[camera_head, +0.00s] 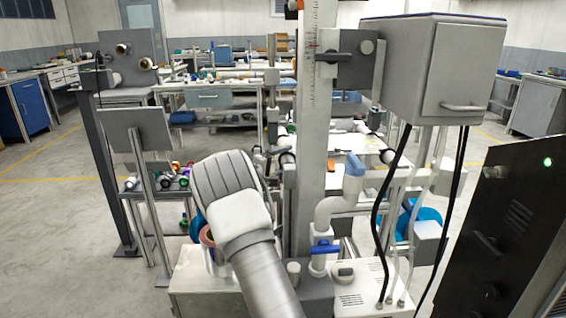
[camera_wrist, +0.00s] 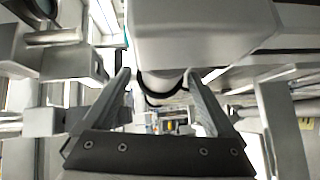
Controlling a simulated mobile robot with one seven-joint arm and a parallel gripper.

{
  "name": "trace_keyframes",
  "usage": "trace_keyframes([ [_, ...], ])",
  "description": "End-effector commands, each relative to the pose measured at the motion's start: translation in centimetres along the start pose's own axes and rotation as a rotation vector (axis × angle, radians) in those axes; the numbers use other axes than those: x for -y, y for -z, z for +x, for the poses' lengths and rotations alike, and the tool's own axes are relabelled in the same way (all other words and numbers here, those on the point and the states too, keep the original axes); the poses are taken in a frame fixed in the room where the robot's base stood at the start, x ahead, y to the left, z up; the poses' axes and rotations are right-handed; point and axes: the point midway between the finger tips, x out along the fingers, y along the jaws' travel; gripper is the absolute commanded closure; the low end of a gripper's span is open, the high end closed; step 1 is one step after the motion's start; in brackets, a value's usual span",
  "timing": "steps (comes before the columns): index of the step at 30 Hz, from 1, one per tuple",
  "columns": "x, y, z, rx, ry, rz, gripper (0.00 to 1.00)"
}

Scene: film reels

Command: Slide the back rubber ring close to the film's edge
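In the wrist view a pale roller (camera_wrist: 161,80) comes down between the two fingers of my gripper (camera_wrist: 157,74). A dark ring (camera_wrist: 165,99) curves around the roller and looks like a rubber ring. I cannot tell whether it is the back one. The fingers stand apart on either side of the roller; a gap shows at the left finger, while the right finger is very close to the ring. In the head view my arm hides the fingers and the ring. I cannot make out the film or its edge in either view.
A large pale housing (camera_wrist: 200,30) hangs close over the fingers in the wrist view. In the head view, a tall column (camera_head: 312,130), a grey box (camera_head: 432,70) with hanging black cables, pipes with blue valve handles (camera_head: 325,247) and a dark panel (camera_head: 505,235) crowd the right side.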

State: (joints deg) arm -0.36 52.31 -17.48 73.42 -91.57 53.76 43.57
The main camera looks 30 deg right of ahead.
Motion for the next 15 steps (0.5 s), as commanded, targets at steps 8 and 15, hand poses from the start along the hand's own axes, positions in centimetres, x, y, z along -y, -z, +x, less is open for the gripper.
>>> trace_keyframes([
  [8,0.0,0.0,-0.1,0.000,0.000,0.000,0.00],
  [15,-0.2,0.1,-2.7,-0.003,0.002,-0.001,0.00],
])
